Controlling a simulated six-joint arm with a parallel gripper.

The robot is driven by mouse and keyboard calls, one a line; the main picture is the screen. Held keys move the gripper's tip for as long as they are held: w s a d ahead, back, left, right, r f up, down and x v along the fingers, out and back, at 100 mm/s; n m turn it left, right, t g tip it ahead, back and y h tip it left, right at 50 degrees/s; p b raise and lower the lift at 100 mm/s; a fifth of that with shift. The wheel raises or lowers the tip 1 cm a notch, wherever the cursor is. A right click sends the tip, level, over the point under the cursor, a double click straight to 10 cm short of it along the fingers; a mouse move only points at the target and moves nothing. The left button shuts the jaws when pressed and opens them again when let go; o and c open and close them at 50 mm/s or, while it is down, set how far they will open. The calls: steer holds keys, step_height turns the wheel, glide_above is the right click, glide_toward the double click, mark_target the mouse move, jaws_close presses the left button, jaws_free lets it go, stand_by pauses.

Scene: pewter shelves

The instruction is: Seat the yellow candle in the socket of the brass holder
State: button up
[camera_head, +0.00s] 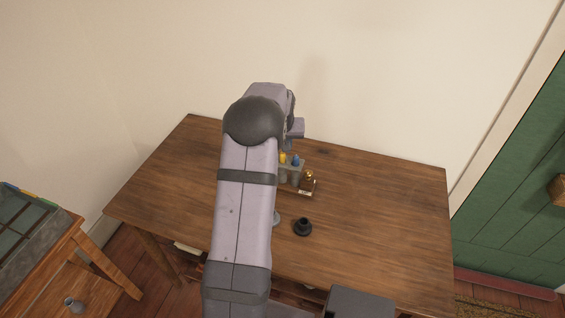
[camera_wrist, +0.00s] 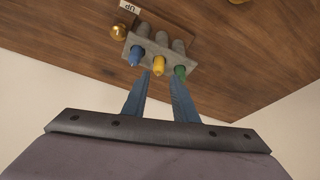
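The yellow candle (camera_wrist: 159,66) stands in the middle of a grey rack (camera_wrist: 135,41), between a blue candle (camera_wrist: 136,56) and a green candle (camera_wrist: 180,71). In the head view, the yellow candle (camera_head: 282,158) shows just right of my arm. The brass holder (camera_wrist: 118,32) stands beside the rack on the blue candle's side; it also shows in the head view (camera_head: 309,176). Its socket is too small to make out. My gripper (camera_wrist: 161,74) is open and empty, its blue fingers apart and pointing toward the yellow candle.
A card marked "UP" (camera_wrist: 130,6) lies by the brass holder. A black round holder-like object (camera_head: 303,227) stands nearer the front of the wooden table (camera_head: 385,215). A pale round thing (camera_head: 276,218) is partly hidden by my arm. The table's right side is clear.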

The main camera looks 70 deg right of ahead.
steer(key=shift+d+f, duration=0.15)
steer(key=shift+f, duration=0.2)
steer(key=shift+p+x, duration=1.5)
steer(key=shift+x, duration=1.05)
steer(key=shift+d, duration=0.1)
jaws_close()
